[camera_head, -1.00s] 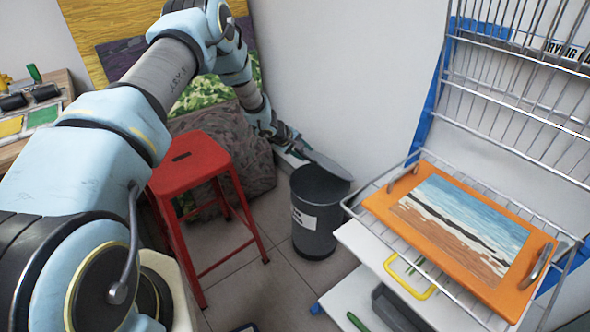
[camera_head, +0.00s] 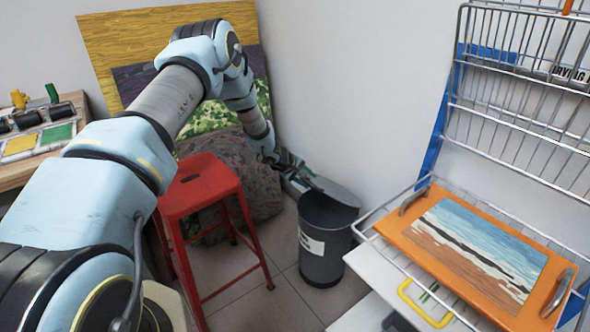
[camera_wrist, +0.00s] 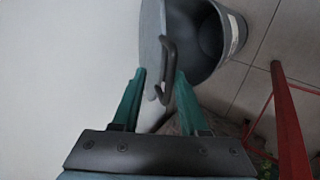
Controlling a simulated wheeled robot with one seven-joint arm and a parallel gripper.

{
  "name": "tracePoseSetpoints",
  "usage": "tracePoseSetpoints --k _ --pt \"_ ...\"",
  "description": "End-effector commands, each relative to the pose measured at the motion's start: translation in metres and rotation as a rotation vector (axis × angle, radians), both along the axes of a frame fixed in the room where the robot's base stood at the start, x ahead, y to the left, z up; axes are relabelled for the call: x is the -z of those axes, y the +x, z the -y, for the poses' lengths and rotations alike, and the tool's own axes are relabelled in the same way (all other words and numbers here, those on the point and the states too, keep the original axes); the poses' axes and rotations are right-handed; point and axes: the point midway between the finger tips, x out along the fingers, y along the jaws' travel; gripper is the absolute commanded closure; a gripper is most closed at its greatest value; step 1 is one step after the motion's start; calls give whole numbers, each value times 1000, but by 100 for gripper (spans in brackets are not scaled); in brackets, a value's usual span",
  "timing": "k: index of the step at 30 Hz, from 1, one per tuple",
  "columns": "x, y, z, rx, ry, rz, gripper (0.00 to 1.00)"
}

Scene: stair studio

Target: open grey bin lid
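The grey bin (camera_head: 325,262) stands on the floor by the wall, with a white label on its side. Its lid (camera_head: 335,191) is raised and tilted up toward the wall, and the dark inside of the bin (camera_wrist: 207,35) shows in the wrist view. My gripper (camera_head: 300,178) is at the lid's left side. In the wrist view my gripper (camera_wrist: 160,72) has its two green fingers apart. The dark lid handle (camera_wrist: 169,60) lies between the fingertips, close to the right one; I see a gap on the left.
A red stool (camera_head: 200,185) stands left of the bin under my arm. A wire drying rack (camera_head: 372,238) with an orange board (camera_head: 415,243) is close on the right. Wall is behind the bin; a grey rock-like mass (camera_head: 255,165) sits beside my gripper.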

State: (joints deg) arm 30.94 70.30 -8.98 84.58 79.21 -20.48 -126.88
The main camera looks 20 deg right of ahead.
Motion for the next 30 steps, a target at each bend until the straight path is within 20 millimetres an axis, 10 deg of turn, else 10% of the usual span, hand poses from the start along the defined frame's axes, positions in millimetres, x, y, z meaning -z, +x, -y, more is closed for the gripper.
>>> tracePoseSetpoints --k 30 --pt "-53 -8 -46 -1 0 1 58"
